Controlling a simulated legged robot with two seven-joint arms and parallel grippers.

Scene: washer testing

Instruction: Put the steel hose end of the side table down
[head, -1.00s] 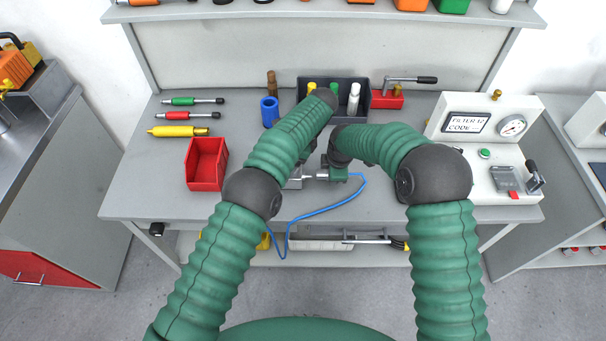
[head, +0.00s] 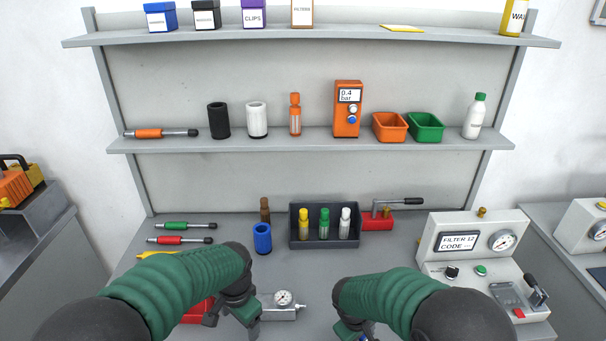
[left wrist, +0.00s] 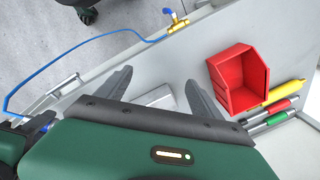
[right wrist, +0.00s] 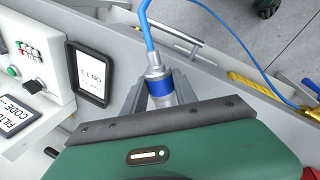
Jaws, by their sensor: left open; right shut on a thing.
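The steel hose end (right wrist: 155,82), with a blue band and blue hose (right wrist: 150,30), is between the fingers of my right gripper (right wrist: 163,92), which is shut on it. In the head view my right gripper (head: 352,330) is low at the bottom edge, right of the gauge block (head: 283,306), and the hose end is mostly hidden. My left gripper (head: 234,322) is open just left of the gauge block. In the left wrist view its fingers (left wrist: 157,92) are spread and empty, with part of the grey block beyond them.
A red bin (left wrist: 238,78) and screwdriver-like tools lie beside my left gripper. A brass valve (left wrist: 178,26) is at the hose's far end. A black tray of bottles (head: 325,240) and a blue cup (head: 262,238) stand behind. A gauge panel (head: 470,250) stands right.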

